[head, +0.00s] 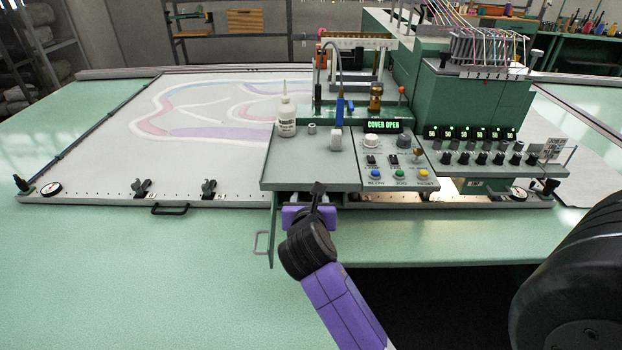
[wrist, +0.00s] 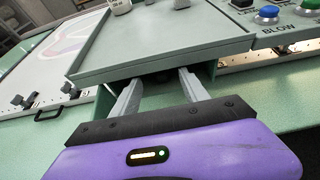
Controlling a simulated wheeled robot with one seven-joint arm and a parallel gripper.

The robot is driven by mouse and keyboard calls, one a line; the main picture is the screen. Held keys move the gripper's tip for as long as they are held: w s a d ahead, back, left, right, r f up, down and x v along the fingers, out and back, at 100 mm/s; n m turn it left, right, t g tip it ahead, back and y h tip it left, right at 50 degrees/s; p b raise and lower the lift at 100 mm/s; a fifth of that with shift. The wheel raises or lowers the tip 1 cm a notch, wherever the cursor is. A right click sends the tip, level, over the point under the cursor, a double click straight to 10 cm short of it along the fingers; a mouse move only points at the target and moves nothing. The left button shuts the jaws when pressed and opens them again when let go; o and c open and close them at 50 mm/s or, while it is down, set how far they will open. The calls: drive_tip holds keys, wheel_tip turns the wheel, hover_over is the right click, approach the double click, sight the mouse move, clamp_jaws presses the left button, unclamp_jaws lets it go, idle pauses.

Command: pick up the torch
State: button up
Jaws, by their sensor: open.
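I cannot make out a torch for certain in either view. My gripper (wrist: 159,82) is open, with its two pale fingers spread and nothing visible between them. The fingers point into a dark opening (wrist: 160,77) under the grey top plate (wrist: 160,48) of the machine's front box. The inside of that opening is too dark to tell what lies in it. In the head view, my purple wrist is just in front of this box, below the front edge of its top plate (head: 290,180), and the fingertips are mostly hidden.
A white bottle (head: 286,116), a small metal cylinder (head: 312,128) and a white block (head: 336,140) stand on the top plate. The display (head: 383,126) reads "COVER OPEN". The green table (head: 130,270) is clear at front left.

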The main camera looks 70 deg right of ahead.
sight(311, 162)
drive_tip(key=shift+x, duration=3.75)
clamp_jaws()
